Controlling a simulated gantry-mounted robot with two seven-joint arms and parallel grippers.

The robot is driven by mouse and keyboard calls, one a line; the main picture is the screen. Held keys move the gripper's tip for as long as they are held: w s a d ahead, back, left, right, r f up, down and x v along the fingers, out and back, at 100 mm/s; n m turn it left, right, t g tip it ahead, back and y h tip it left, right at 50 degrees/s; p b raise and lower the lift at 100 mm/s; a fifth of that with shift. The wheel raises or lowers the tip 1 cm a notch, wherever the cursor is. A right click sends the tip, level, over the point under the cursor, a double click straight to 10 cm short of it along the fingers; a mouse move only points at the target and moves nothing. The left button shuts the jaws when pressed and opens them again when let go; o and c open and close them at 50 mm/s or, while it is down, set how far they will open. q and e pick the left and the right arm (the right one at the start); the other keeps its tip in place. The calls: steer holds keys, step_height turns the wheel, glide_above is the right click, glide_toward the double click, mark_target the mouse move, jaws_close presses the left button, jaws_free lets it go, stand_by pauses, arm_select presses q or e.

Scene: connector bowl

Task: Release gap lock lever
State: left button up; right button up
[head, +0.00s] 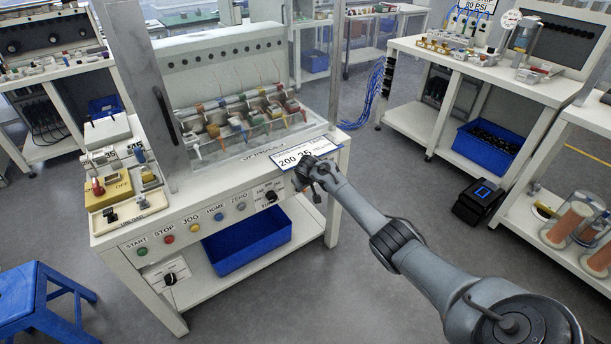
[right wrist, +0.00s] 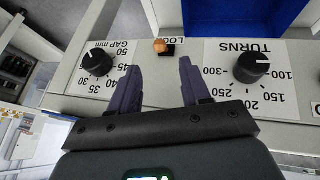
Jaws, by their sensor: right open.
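The lock lever (right wrist: 160,46) is a small piece with an orange tip and a dark base beside a partly covered label reading "LOC". In the right wrist view it sits on the white panel, between a black gap dial (right wrist: 97,64) marked in mm and a black turns dial (right wrist: 252,67). My right gripper (right wrist: 160,64) is open. Its two dark fingers point at the panel on either side of the lever's position, with no visible contact. In the head view my right gripper (head: 310,176) is at the machine's front right and hides the lever. My left gripper is not in view.
The machine front (head: 220,215) carries several coloured buttons and another black dial (head: 270,196). A blue bin (head: 247,245) sits on the shelf below. A blue stool (head: 35,295) stands at left. Side benches stand beyond open grey floor.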

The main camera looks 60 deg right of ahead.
steer(key=shift+p+v, duration=0.6)
steer(key=shift+v, duration=0.85)
